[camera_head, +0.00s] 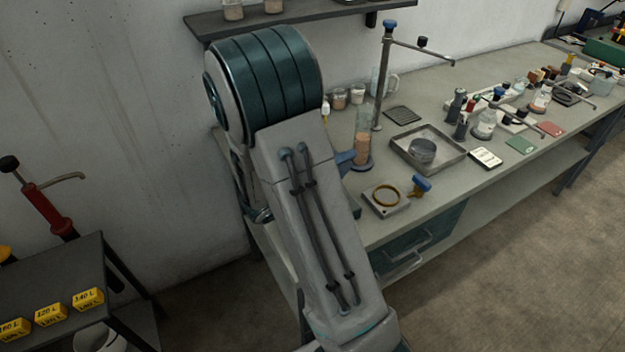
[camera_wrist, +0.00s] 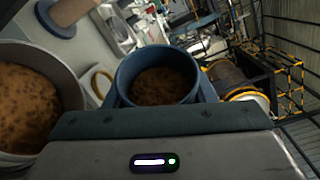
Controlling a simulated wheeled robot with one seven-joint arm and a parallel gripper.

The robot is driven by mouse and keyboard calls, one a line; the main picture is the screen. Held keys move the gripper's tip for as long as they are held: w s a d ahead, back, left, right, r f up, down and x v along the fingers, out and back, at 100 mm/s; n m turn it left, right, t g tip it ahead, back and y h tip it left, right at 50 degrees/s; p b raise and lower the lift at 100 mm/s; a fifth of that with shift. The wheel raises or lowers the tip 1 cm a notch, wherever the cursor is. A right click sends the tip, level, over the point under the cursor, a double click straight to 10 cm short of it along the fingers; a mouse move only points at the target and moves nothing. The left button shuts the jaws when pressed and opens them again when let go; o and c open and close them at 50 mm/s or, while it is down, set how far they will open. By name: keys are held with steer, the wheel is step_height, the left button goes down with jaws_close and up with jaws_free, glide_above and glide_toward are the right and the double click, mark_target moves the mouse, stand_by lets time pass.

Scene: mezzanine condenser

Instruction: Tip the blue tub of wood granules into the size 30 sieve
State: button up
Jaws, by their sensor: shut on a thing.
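In the wrist view my gripper (camera_wrist: 158,95) is shut on the blue tub (camera_wrist: 124,76), with a finger at each side of it. The tub is open at the top and holds brown granules (camera_wrist: 160,86). A round grey sieve (camera_head: 423,150) sits in a square metal tray (camera_head: 457,163) on the bench. A brass-coloured ring (camera_head: 387,195) lies on a small square plate near the bench's front edge. I cannot read a size on either.
In the wrist view a pale tub (camera_wrist: 72,95) of brown granules stands close to the left. A clear cylinder (camera_head: 362,148) with brown material stands beside my arm. A tall stand (camera_head: 381,80) rises behind the tray. Bottles and cards crowd the bench's right part.

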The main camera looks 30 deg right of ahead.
steer(key=shift+w+f+n, duration=0.1)
steer(key=shift+f+n, duration=0.05)
steer(key=shift+n, duration=0.15)
steer(key=shift+w+a+r+n+h, duration=0.35)
steer(key=shift+w+n+h, duration=0.2)
steer(key=shift+n, duration=0.25)
stand_by(0.7)
steer(key=shift+w+a+r+n+t+h+p, duration=0.25)
steer(key=shift+n+p, duration=0.6)
steer(key=shift+p, duration=0.6)
steer(key=shift+w+a+r+n+t+h+p, duration=0.15)
steer(key=shift+r+n+t+h+p, duration=0.15)
steer(key=shift+n+p, duration=0.85)
steer(key=shift+w+r+n+t+h+p, duration=0.2)
steer(key=shift+r+n+p, duration=0.25)
steer(key=shift+p, duration=0.65)
steer(key=shift+w+r+n+t+h+p, duration=0.2)
steer(key=shift+r+p, duration=0.35)
steer(key=shift+p, duration=0.55)
steer(key=shift+w+a+r+n+t, duration=0.1)
steer(key=shift+n+t, duration=0.1)
steer(key=shift+n, duration=0.3)
steer(key=shift+a+n+t, duration=0.1)
steer(key=shift+n+t, duration=0.05)
steer(key=shift+n, duration=0.3)
